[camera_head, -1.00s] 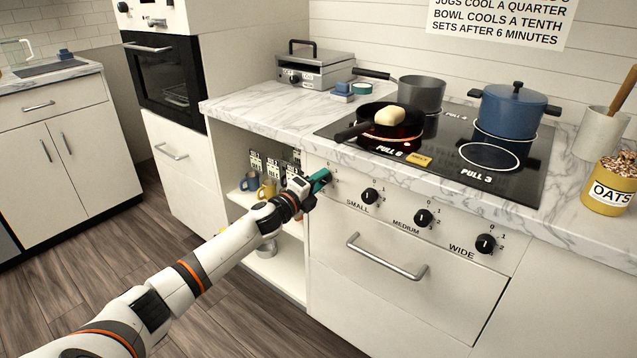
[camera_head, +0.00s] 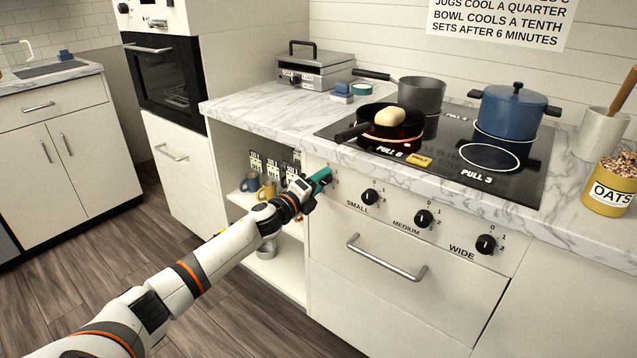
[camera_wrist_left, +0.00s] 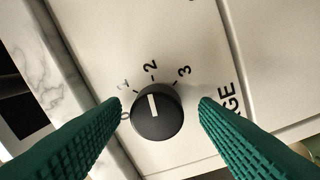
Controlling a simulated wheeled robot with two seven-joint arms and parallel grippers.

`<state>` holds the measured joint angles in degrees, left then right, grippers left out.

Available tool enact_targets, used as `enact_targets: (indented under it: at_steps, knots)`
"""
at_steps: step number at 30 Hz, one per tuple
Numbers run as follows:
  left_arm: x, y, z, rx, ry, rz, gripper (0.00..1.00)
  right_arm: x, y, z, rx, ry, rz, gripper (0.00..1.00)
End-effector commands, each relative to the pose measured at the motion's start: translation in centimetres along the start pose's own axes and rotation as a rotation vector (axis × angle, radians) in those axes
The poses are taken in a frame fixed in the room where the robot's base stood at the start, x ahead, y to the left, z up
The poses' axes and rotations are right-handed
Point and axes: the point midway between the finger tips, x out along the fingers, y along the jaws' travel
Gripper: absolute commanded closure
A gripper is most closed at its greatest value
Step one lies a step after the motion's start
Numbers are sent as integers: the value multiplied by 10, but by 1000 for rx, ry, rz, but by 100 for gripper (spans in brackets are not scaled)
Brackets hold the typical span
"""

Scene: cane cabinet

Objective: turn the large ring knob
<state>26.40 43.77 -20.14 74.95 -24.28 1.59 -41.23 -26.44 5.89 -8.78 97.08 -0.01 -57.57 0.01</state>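The large ring knob (camera_wrist_left: 157,117) is round and black with a white pointer line. In the left wrist view its pointer is near the 2 of a scale marked 0 to 3, beside a partly hidden label ending in "GE". My left gripper (camera_head: 321,182) is at the leftmost knob position on the front panel and mostly hides that knob in the head view. In the left wrist view its green fingers (camera_wrist_left: 160,108) are open on either side of the knob, with a visible gap on both sides. My right gripper is out of view.
The small (camera_head: 370,196), medium (camera_head: 423,218) and wide (camera_head: 485,244) knobs lie to the right. A drawer handle (camera_head: 387,258) is below. A black pan (camera_head: 372,137) with a pale lump sits over a glowing ring. An open shelf with mugs is left.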

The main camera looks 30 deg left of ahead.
Motion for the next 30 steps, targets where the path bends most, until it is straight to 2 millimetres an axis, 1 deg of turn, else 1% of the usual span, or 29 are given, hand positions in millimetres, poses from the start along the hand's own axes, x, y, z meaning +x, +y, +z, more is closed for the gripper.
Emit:
enact_targets:
  at_steps: [7,11,14,19,24,27,30]
  knots:
    - [-1,1,-1,0,2,1,45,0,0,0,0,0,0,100]
    - [-10,0,0,0,0,-1,45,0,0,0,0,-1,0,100]
    - [-26,0,0,2,-1,-2,45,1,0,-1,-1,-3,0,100]
    - [-60,-2,0,1,-2,-3,45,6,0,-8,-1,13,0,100]
    - [-90,-1,1,0,-1,-3,45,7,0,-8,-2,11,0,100]
    - [-103,-1,1,-1,-1,-2,45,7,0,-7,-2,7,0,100]
    - [-113,0,0,-1,-1,0,45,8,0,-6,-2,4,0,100]
